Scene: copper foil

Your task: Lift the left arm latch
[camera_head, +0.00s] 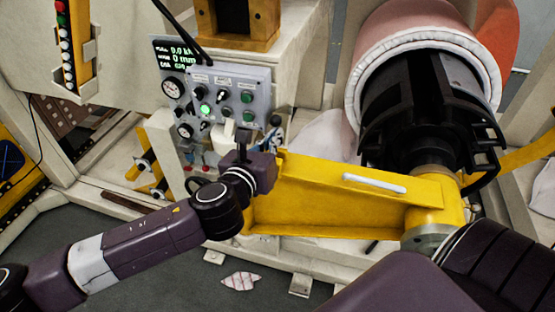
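A yellow arm (330,203) runs from the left gripper to the large roll at the right, with a pale bar handle (375,183) on its top. I cannot tell for sure which part is the latch. My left gripper (243,138) is at the left end of the yellow arm, in front of the grey control panel, with its dark tip pointing up. A small white piece (226,131) shows right beside the tip; I cannot tell whether they touch. The fingers are too small and dark to read as open or shut.
A grey control panel (233,82) with knobs and green buttons stands just behind the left gripper. A black roll holder (425,110) carries the copper roll (425,22) at the upper right. A crumpled striped wrapper (240,281) lies on the grey floor.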

